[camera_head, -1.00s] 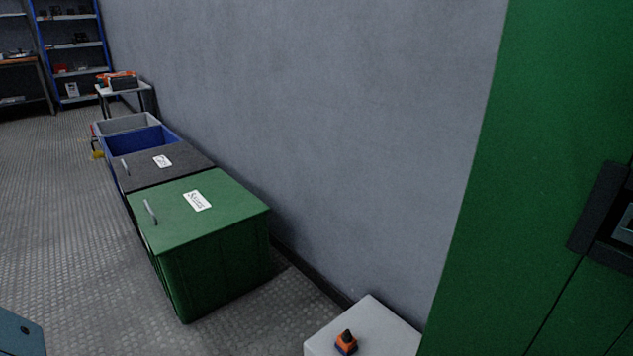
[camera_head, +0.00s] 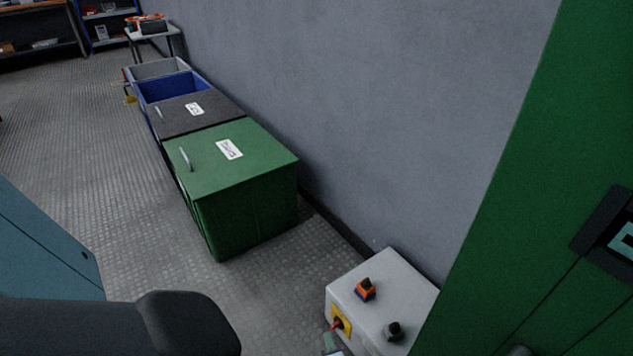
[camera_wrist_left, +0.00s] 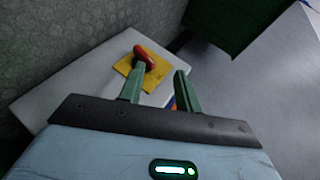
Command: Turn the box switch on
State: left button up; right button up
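A pale grey box (camera_head: 384,280) stands low by the wall in the head view. On its side facing me is a yellow plate (camera_head: 342,318) with a red switch handle (camera_head: 335,324). In the left wrist view the yellow plate (camera_wrist_left: 127,67) and the red handle (camera_wrist_left: 145,58) lie just beyond my left finger. My left gripper (camera_wrist_left: 160,80) is open, its two green fingers apart with nothing clearly between them. In the head view only its tip (camera_head: 333,343) shows at the bottom edge, close to the handle. My right gripper is not in view.
On the box top are an orange-and-black switch (camera_head: 366,289) and a black knob (camera_head: 394,331). A green cabinet (camera_head: 540,200) stands close at the right. A lidded green bin (camera_head: 245,190) stands beyond the box. The floor (camera_head: 90,130) at the left is clear.

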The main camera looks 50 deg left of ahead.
pick_arm(q)
jog(key=s+d+p, duration=0.2)
jog(key=s+d, duration=0.2)
jog(key=s, duration=0.4)
jog(key=shift+s+d+r, duration=0.15)
jog(key=shift+d+r, duration=0.15)
jog(key=shift+r, duration=0.1)
